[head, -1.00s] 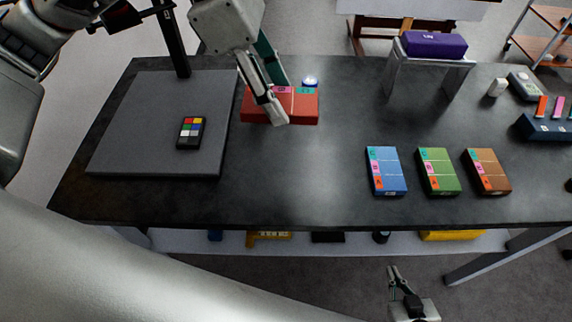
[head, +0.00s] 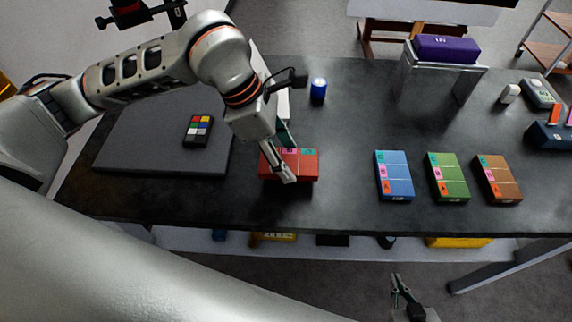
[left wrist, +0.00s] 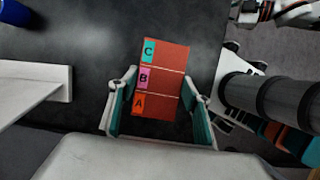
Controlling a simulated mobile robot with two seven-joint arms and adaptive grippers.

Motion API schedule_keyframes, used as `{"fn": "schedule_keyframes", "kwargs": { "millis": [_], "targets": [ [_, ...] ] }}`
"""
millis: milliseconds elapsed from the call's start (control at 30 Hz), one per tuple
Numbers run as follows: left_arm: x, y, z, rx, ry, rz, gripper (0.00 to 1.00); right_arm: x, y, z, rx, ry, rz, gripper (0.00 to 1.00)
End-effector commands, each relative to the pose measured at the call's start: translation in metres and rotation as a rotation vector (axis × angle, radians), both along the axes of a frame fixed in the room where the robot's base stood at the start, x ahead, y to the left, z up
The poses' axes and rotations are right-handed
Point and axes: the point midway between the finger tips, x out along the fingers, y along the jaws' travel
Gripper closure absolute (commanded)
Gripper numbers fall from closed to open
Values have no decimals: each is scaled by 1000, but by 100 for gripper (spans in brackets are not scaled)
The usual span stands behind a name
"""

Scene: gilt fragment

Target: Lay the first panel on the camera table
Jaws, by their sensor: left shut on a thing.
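My left gripper (head: 279,160) is shut on a red box (head: 305,167). In the left wrist view the red box (left wrist: 172,62) lies between the two fingers (left wrist: 160,110), its face marked C, B and A on cyan, pink and orange tabs. I cannot tell whether it is clear of the dark table (head: 340,215). A flat grey board (head: 125,150), under a camera stand, lies on the table's left with a colour chart (head: 198,130) on it. No separate panel is distinguishable. My right gripper (head: 399,290) is low at the front, before the table, its opening unclear.
Blue (head: 394,175), green (head: 447,177) and brown (head: 497,178) boxes lie in a row at right. A blue cylinder (head: 318,91) stands behind the red box. A purple case (head: 445,48) rests on a grey stand (head: 440,73). Table between red and blue boxes is clear.

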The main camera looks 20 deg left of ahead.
Motion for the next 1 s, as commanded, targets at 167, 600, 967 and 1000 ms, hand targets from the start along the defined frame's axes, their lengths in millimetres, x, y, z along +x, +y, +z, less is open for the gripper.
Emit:
{"fn": "schedule_keyframes", "kwargs": {
  "millis": [167,600,967,1000],
  "targets": [
    [-1,0,-20,1,5,1,75,0,0,-1,0,0,0,100],
    [0,0,-38,0,0,0,75,0,0,-3,0,0,0,100],
    [0,0,-38,1,1,0,35,0,0,-3,-1,0,-1,100],
    [0,0,-38,0,0,0,35,1,0,-2,-1,0,-1,100]
  ]
}}
